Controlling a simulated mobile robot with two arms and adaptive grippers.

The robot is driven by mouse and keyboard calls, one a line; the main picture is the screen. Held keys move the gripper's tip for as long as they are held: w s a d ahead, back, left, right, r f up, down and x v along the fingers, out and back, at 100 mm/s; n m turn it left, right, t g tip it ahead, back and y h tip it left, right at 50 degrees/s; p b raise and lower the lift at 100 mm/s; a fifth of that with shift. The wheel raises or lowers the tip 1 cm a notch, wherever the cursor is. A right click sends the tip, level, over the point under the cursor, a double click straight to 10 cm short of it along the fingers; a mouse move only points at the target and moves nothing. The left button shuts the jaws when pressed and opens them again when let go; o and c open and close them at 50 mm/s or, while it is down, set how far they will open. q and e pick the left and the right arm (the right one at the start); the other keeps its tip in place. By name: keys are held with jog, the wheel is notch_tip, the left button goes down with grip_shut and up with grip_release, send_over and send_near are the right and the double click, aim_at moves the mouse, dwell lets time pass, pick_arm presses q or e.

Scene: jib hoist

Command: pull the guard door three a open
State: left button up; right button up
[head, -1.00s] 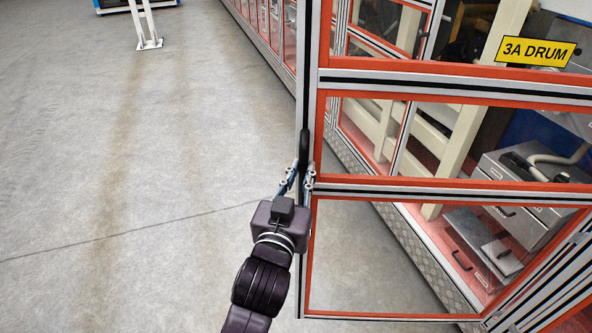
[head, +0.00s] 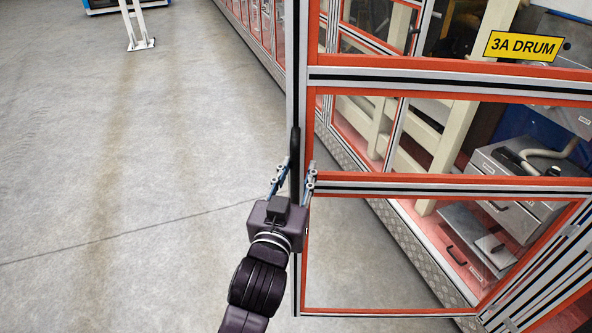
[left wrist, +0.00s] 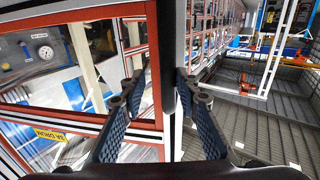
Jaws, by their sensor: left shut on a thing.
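The guard door three a (head: 440,184) has a red and silver frame with clear panes and a yellow "3A DRUM" sign (head: 521,46). It stands swung out from the machine enclosure behind it. Its black upright handle (head: 295,145) is on the door's left edge post. My left gripper (head: 293,178) is shut on the handle's lower part, one finger on each side. In the left wrist view the handle (left wrist: 167,65) runs between the fingers, and the sign (left wrist: 50,135) shows at the left. My right gripper is not in view.
Open grey floor (head: 130,200) lies left of the door. A row of red-framed guards (head: 254,30) runs back behind it. A white post (head: 138,25) stands far left. Through the panes a grey drawer unit (head: 515,180) and cream beams show.

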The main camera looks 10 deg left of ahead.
pick_arm(q)
jog(key=s, duration=0.7)
jog(key=shift+s, duration=0.25)
jog(key=shift+d, duration=0.1)
